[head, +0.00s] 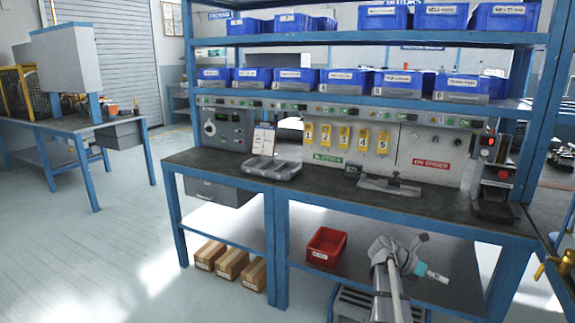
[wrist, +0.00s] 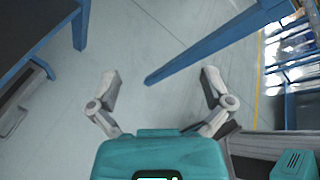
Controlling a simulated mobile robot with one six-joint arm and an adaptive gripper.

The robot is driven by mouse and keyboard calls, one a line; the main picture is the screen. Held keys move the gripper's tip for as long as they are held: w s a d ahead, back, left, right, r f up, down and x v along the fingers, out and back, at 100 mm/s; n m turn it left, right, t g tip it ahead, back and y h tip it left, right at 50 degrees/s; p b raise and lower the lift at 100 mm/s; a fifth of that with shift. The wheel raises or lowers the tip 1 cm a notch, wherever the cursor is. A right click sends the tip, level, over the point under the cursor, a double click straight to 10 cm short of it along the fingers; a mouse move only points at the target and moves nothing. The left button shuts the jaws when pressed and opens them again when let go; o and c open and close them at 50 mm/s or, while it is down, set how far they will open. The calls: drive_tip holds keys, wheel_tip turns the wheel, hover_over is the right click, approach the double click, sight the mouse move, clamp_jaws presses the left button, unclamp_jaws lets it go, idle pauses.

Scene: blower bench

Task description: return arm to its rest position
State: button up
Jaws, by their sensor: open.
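My gripper shows in the wrist view (wrist: 161,80) with its two grey fingers spread wide apart. Nothing is between them; floor and a blue bench leg show beyond. In the head view my arm is at the lower right, in front of the bench (head: 228,165), and my gripper (head: 437,276) points to the right, below the level of the dark worktop. It appears clear of the bench, but the exact gap cannot be told.
A red bin (head: 326,247) stands on the lower shelf left of my arm. A grey tray (head: 270,169) and a metal fixture (head: 390,186) lie on the worktop. Blue bins (head: 343,80) fill the upper shelves. Cardboard boxes (head: 231,263) sit below. Open floor (head: 110,250) lies left.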

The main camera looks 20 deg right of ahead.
drive_tip(key=w+a+f+m+t+y, duration=0.25)
drive_tip(key=a+f+m, duration=0.2)
drive_tip(key=a, duration=0.65)
drive_tip(key=w+a+f+m+t+y, duration=0.25)
drive_tip(key=a+f+m, duration=0.2)
drive_tip(key=a, duration=0.75)
drive_tip(key=s+a+f+m+t+y, duration=0.2)
drive_tip(key=a+m+y, duration=0.55)
drive_tip(key=a, duration=1.55)
wheel_tip(320, 180, up, 33)
drive_tip(key=m+h+p, duration=0.1)
drive_tip(key=m+p, duration=0.1)
drive_tip(key=p, duration=3.1)
drive_tip(key=shift+s+a+r, duration=0.15)
drive_tip(key=shift+a, duration=0.05)
drive_tip(key=c, duration=0.5)
drive_tip(key=shift+d, duration=0.1)
drive_tip(key=shift+c, duration=0.5)
